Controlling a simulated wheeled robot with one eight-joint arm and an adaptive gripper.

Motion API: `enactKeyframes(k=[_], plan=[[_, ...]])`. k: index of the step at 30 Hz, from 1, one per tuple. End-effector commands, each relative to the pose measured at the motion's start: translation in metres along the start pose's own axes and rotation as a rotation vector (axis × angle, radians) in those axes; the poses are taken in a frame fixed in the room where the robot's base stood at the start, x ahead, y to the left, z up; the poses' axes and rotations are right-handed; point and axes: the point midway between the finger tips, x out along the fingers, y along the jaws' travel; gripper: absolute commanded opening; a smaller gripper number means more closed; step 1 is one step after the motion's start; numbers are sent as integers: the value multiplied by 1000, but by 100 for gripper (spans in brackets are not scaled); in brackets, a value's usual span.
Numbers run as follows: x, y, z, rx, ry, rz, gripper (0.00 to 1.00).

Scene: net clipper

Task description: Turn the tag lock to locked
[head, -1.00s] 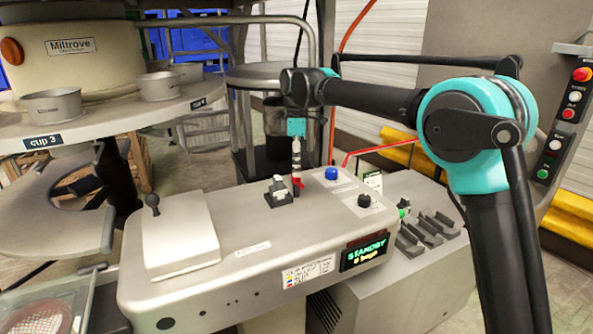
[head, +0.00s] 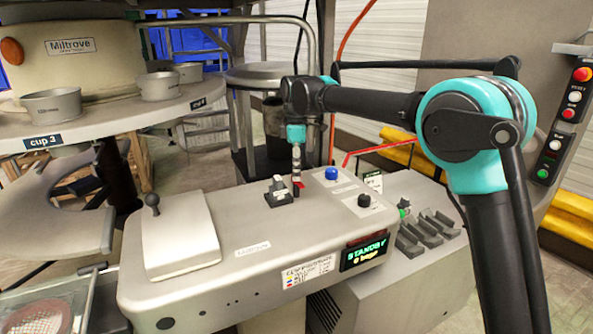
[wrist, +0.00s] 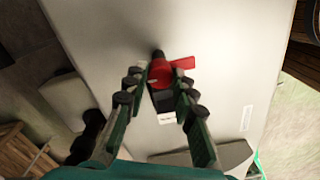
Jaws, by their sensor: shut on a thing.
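The red tag lock (wrist: 162,73) sits between my fingertips in the wrist view. It has a round body, with a red tab pointing to the right and a dark stub at its top. A dark plate with a white label (wrist: 166,119) shows just below it. In the head view only a small red part of the lock (head: 300,185) shows on the grey machine top, mostly hidden by the fingers. My gripper (wrist: 163,80) is shut on the lock, one finger on each side. In the head view my gripper (head: 297,178) points down at the machine top. I cannot read a locked mark.
A black block (head: 279,196) stands just left of my gripper. A blue knob (head: 331,174) and a black knob (head: 364,200) are to the right. A lit standby display (head: 364,250) is on the front. A hinged lid (head: 180,230) lies at left.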

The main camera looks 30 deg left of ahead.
Motion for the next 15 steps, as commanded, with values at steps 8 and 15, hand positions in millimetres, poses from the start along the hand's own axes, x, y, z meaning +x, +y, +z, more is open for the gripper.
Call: enactKeyframes(k=[8, 15], plan=[[0, 0, 0, 54, 2, 1, 0], [0, 0, 0, 208, 7, 1, 0]])
